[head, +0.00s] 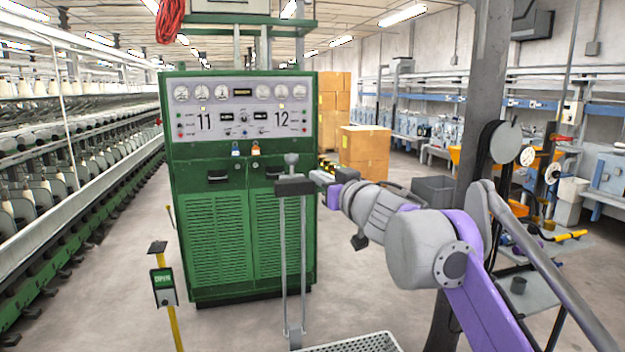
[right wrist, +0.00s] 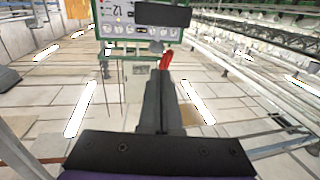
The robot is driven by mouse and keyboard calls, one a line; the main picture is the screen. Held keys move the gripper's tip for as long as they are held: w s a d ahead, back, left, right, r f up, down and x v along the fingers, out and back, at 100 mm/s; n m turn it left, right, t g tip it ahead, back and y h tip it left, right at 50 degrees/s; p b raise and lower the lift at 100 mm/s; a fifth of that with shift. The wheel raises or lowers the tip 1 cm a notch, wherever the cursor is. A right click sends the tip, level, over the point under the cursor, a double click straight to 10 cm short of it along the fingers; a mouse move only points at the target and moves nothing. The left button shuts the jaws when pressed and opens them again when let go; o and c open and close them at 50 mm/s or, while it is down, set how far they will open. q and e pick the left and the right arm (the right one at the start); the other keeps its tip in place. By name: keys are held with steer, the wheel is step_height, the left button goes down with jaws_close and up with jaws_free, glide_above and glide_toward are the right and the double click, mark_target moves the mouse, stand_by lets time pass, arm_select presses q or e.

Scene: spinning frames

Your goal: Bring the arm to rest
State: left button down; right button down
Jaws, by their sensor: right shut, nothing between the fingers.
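My right arm comes in from the right in the head view, with grey joints and purple links. Its gripper (head: 321,179) is raised in front of the green cabinet (head: 245,225), beside the dark head of a thin two-rod stand. In the right wrist view, which is upside down, the fingers (right wrist: 160,100) lie together with nothing between them. The dark palm plate spans the bottom of that view. I cannot tell whether the gripper touches the stand. My left gripper is not in view.
The stand's dark head (head: 295,187) has a grey knob above it. A yellow post with a green sign (head: 163,287) stands at front left. A perforated tray (head: 355,344) lies at bottom centre. A grey pillar (head: 481,100) rises beside my arm. Cardboard boxes (head: 364,150) stand behind.

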steer(key=s+d+f+m+g+h, duration=0.1)
steer(key=s+d+f+m+h, duration=0.35)
steer(key=d+f, duration=0.6)
steer(key=s+d+f+m+g+h, duration=0.1)
steer(key=s+d+f+m+h, duration=0.1)
steer(key=s+d+f+h, duration=0.7)
steer(key=s+d+f+g+y, duration=0.1)
steer(key=s+f+g, duration=0.3)
steer(key=s+f, duration=0.7)
steer(key=s+d+f+g+y, duration=0.1)
steer(key=s+f+g+y, duration=0.2)
steer(key=s+f, duration=0.9)
step_height(320, 180, down, 7)
steer(key=shift+s+f+g, duration=0.1)
steer(key=shift+s+g, duration=0.1)
steer(key=shift+g, duration=0.3)
